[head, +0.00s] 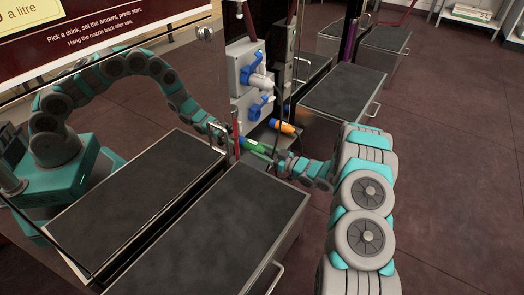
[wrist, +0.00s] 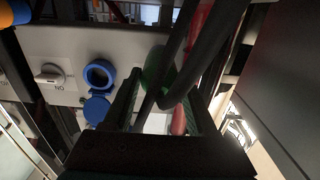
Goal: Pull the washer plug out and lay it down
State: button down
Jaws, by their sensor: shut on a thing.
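A green plug (head: 253,146) is in my gripper (head: 274,158), low in front of the socket boxes in the head view. In the wrist view the green plug (wrist: 156,68) sits between my two fingers (wrist: 160,92), partly hidden by a black cable (wrist: 190,65). My gripper is shut on it. A blue socket (wrist: 99,75) with its lid hanging open is left of the plug; nothing is in it, and the plug looks apart from it. The lower socket box (head: 244,113) has a blue socket in the head view. No label naming the washer plug is legible.
A white-and-blue plug (head: 262,80) sits at the upper socket box (head: 240,58). An orange plug (head: 284,127) is right of the lower one. A dark-topped cabinet (head: 235,225) has bare top space. A rotary switch (wrist: 48,76) is on the panel.

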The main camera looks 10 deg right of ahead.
aim_at(261, 165)
jog(key=shift+f+b, duration=0.65)
jog(key=shift+f, duration=2.3)
jog(key=shift+f, duration=0.2)
jog(key=shift+c, duration=0.6)
grip_release()
jog(key=p+v, duration=0.1)
jog(key=v, duration=0.6)
jog(key=shift+s+d, duration=0.3)
jog(key=shift+d, duration=0.05)
